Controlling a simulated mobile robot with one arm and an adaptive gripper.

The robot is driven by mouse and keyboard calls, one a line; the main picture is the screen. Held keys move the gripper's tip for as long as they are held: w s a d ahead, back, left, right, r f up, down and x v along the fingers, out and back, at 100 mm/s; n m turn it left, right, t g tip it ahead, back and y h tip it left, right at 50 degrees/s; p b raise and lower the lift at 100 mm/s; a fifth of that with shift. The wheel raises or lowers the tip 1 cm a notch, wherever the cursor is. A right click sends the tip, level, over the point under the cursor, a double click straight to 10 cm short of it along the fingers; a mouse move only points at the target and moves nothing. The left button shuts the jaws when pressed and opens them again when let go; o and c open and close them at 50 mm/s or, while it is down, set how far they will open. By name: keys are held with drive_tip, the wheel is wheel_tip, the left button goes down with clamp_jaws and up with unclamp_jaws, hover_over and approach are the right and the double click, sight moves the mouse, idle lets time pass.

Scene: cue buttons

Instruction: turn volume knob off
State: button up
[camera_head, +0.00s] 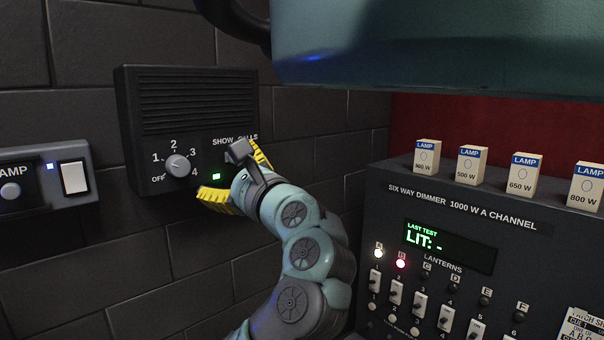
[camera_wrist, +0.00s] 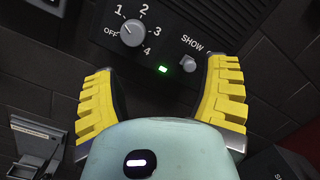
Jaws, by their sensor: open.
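The volume knob (camera_head: 178,165) is a small grey dial on a black wall-mounted speaker box, with OFF, 1, 2, 3 and 4 printed around it. In the wrist view the knob (camera_wrist: 132,33) is at the top, ahead of my fingers; its mark seems to point up-left, near 1, but is too small to read surely. My gripper (camera_head: 236,177) is open, its yellow-padded fingers spread and nothing between them. It is close to the box, right of and a little below the knob, and does not appear to touch it. It also shows in the wrist view (camera_wrist: 162,72).
A green light (camera_head: 216,176) glows right of the knob. A second small knob by SHOW (camera_wrist: 188,63) is near my right finger in the wrist view. A lamp switch panel (camera_head: 74,177) is on the left wall. A dimmer unit (camera_head: 450,207) with several lamp boxes stands right.

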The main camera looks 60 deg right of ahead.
sight(182, 167)
drive_tip(key=w+b, duration=0.3)
drive_tip(key=w+y+b, duration=0.1)
drive_tip(key=w+b, duration=0.2)
drive_tip(key=w, duration=0.1)
drive_tip(key=w+a+f+n+g+y+b, duration=0.1)
drive_tip(key=w+b, duration=0.1)
drive_tip(key=w, duration=0.2)
drive_tip(key=shift+w+b, duration=0.15)
drive_tip(key=shift+b, duration=0.25)
drive_tip(key=shift+w+d+r+b, duration=0.1)
drive_tip(key=shift+w+b, duration=0.1)
drive_tip(key=shift+w, duration=0.2)
drive_tip(key=shift+w+r+b, duration=0.1)
drive_tip(key=shift+w+b, duration=0.05)
drive_tip(key=shift+w, duration=0.2)
drive_tip(key=c, duration=1.2)
